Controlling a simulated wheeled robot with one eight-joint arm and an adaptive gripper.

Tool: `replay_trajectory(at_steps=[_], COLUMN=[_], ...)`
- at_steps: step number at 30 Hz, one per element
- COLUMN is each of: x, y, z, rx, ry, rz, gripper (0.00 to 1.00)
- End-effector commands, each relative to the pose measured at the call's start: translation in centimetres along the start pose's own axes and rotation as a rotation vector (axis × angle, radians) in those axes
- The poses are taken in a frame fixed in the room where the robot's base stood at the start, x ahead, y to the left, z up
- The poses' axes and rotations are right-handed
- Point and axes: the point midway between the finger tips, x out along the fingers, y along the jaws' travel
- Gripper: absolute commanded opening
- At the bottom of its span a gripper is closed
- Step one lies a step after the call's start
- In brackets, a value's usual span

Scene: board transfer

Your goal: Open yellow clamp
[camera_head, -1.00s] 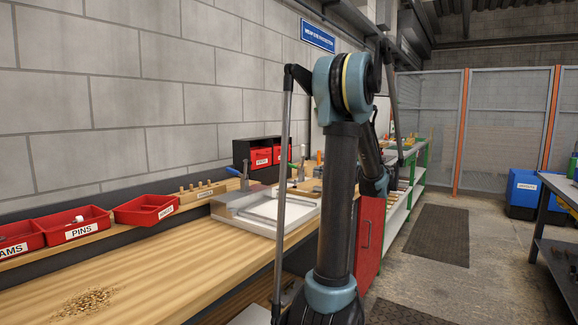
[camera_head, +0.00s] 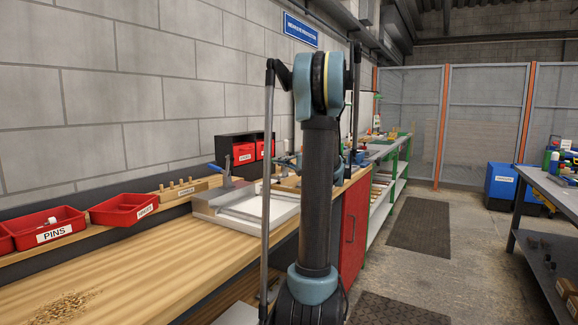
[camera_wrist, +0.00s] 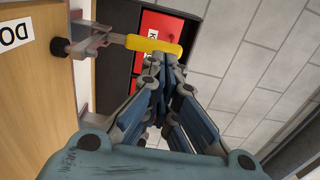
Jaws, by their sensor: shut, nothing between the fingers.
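The yellow clamp handle (camera_wrist: 154,46) shows in the wrist view, attached to a metal clamp (camera_wrist: 88,45) with a dark knob at the wooden board's edge. My gripper (camera_wrist: 162,62) is shut and empty, its fingertips at the right part of the yellow handle. I cannot tell whether they touch it. In the head view my own arm hides the gripper and the yellow clamp. A blue-handled clamp (camera_head: 225,174) stands upright at the back corner of the pale fixture.
The pale fixture (camera_head: 205,212) sits on the wooden bench (camera_head: 130,255). Red bins (camera_head: 125,208) line the wall side. A dark rack (camera_head: 222,150) with red boxes stands behind the fixture; red boxes also show beyond the clamp in the wrist view (camera_wrist: 160,26). Open floor (camera_head: 470,262) lies to the right.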

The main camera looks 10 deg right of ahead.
Motion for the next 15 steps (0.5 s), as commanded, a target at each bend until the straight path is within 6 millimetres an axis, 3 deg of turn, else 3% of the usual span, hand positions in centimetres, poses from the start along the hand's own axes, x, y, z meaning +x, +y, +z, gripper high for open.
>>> replay_trajectory(at_steps=[6,15], x=[2.0,2.3], y=[0.0,0.0], z=[0.1,0.0], rx=[0.0,0.0], ry=[-0.002,-0.001], rz=[0.0,0.0], gripper=[0.0,0.0])
